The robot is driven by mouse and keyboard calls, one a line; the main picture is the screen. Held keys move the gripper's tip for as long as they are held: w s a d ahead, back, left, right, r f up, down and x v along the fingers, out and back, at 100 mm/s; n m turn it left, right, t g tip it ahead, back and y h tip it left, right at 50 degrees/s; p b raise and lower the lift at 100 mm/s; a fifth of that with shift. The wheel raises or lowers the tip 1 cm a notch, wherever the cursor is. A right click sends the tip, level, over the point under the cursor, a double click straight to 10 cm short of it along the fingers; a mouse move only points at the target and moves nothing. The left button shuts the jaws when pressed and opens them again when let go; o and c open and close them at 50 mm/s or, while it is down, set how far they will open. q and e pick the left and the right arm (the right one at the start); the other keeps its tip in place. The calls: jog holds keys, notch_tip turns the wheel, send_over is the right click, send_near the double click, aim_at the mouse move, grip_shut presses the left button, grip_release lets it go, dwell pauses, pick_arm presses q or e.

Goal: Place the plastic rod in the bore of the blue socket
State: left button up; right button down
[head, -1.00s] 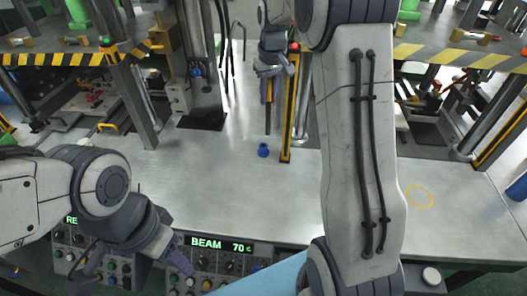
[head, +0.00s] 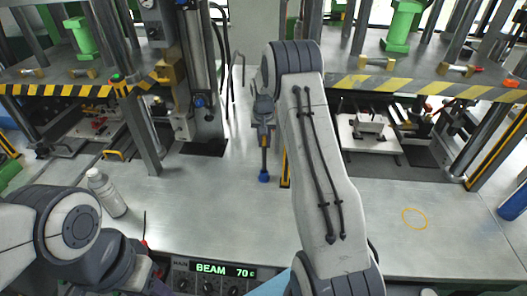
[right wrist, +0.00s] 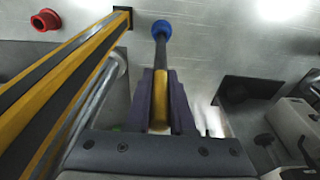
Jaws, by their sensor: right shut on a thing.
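The blue socket (head: 264,177) stands on the grey bench top, and it shows at the top of the right wrist view (right wrist: 161,28). My right gripper (head: 264,130) is above it, shut on the plastic rod (head: 264,160). In the right wrist view the rod (right wrist: 161,55) has a yellow part between the fingers and a dark, thinner part running to the socket. The rod looks upright and its lower end meets the socket; I cannot tell how deep it sits in the bore. My left gripper (head: 150,284) is low at the left, mostly cut off and hidden.
A yellow-and-black post (right wrist: 85,85) stands close beside my right gripper. A red ring (right wrist: 46,20) lies beyond it. The bench's right side, with a yellow circle (head: 415,218), is clear.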

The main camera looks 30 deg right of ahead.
aim_at(264, 150)
notch_tip(264, 150, down, 4)
jog(key=shift+f+p, duration=0.1)
jog(key=shift+p, duration=0.65)
jog(key=shift+f, duration=0.1)
jog(key=c, duration=1.2)
grip_release()
jog(key=shift+f, duration=0.1)
jog(key=o, duration=0.4)
